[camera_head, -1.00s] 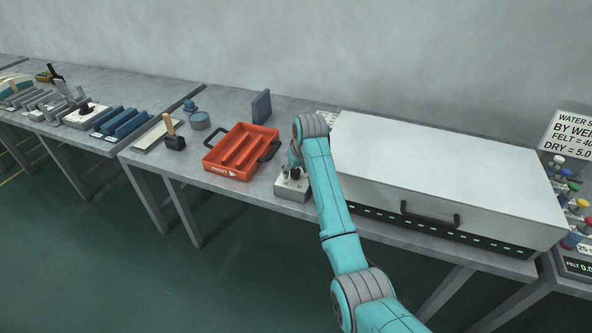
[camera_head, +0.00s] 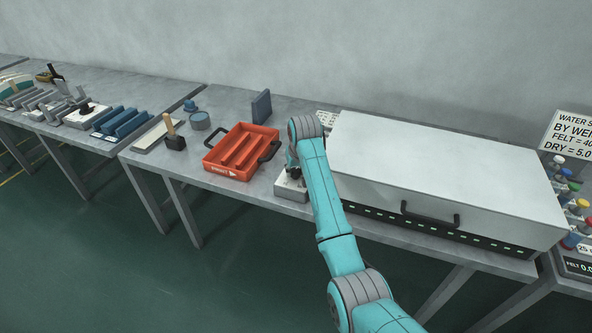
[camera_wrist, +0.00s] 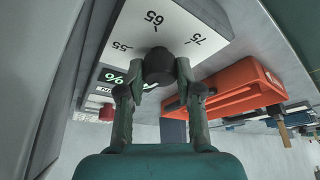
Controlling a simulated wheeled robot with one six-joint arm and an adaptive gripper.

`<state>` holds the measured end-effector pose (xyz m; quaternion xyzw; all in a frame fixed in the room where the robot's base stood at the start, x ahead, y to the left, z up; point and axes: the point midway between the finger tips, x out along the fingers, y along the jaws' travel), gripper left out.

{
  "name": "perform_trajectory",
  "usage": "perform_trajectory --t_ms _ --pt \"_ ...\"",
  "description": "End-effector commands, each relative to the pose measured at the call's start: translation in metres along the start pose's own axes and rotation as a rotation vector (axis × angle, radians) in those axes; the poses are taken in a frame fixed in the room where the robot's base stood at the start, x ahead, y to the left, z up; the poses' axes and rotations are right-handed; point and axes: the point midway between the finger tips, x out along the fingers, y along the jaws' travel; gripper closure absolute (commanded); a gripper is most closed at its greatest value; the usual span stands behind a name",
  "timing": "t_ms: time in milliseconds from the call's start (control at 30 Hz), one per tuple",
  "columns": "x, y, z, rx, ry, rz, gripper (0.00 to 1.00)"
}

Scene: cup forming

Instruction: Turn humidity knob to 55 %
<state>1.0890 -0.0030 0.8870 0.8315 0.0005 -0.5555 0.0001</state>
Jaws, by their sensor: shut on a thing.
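The humidity knob is a dark round knob (camera_wrist: 158,66) on a white dial plate (camera_wrist: 185,25) marked 55, 65 and 75, seen in the wrist view. My gripper (camera_wrist: 160,80) is shut on the knob, with one finger on each side of it. A dark display with green characters and a % sign (camera_wrist: 116,76) sits beside the dial, partly hidden by a finger; its reading cannot be made out. I cannot tell where the knob's pointer is. In the head view the pale control box (camera_head: 288,187) stands left of the large white cabinet, and my arm hides the knob.
The large white cabinet (camera_head: 440,170) with a dark front handle stands close on the right. A red tray (camera_head: 240,152) lies to the left of the control box.

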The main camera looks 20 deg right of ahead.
Motion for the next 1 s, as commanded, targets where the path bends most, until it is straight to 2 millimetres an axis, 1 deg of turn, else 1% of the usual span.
perform_trajectory --t_ms 700,1000 --pt "0.0002 -0.0040 -0.0015 0.610 0.000 0.255 1.00" --pt "0.0010 -0.0041 -0.0016 0.826 -0.001 0.344 1.00"
